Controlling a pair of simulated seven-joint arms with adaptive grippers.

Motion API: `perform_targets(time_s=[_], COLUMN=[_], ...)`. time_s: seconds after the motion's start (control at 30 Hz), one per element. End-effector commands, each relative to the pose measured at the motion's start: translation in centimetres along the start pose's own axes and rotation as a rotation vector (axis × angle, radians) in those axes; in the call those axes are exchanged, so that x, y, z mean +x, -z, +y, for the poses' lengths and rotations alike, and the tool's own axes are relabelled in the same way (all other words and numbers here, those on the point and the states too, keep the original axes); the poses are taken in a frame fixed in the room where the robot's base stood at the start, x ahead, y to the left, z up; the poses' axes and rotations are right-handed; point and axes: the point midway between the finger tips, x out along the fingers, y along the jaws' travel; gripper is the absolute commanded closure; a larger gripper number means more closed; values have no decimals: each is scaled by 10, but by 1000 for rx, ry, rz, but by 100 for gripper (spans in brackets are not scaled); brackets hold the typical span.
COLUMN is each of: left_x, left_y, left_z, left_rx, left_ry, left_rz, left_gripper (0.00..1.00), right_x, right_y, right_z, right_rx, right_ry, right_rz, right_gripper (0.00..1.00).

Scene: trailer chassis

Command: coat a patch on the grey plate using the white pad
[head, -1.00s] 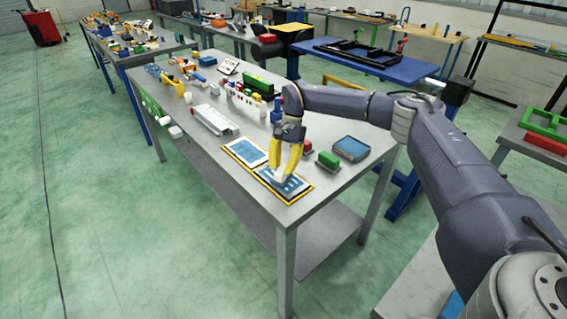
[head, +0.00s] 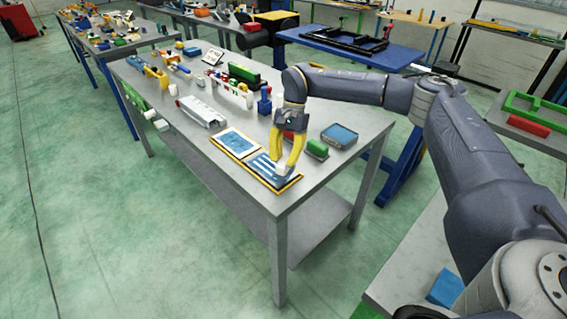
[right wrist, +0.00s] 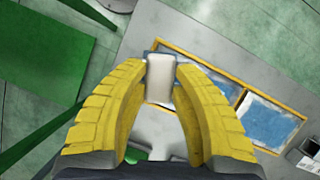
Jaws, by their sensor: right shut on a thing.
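My right gripper (head: 281,166) is shut on the white pad (right wrist: 160,78), with one yellow finger on each side. In the head view the pad is a small pale block at the fingertips, over the right part of a yellow-edged panel (head: 262,168). This panel has blue areas with pale grey stripes. A second yellow-edged panel (head: 236,142) with a light surface lies beside it to the left. In the right wrist view the pad overlaps the blue panel (right wrist: 205,88). I cannot tell whether it touches the surface. My left gripper is not in view.
A green block (head: 317,147) and a blue-topped tray (head: 339,135) stand close to the right of my gripper. A pale metal channel (head: 201,111) lies to the left. Several small parts fill the far end of the grey table (head: 290,198).

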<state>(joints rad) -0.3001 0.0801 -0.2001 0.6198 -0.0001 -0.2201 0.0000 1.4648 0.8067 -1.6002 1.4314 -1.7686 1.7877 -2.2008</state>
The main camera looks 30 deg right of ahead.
Motion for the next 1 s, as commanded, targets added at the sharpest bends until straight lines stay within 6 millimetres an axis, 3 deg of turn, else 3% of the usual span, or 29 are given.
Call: perform_targets(time_s=[0.5, 1.0], left_x=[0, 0], left_y=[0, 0], left_z=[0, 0], left_rx=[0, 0], left_ry=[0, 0], left_rz=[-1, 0], left_gripper=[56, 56], right_x=[-43, -46], right_y=[-16, -17], right_z=[5, 5], right_rx=[7, 8], right_ry=[6, 5], right_rz=[1, 0], right_gripper=[100, 100])
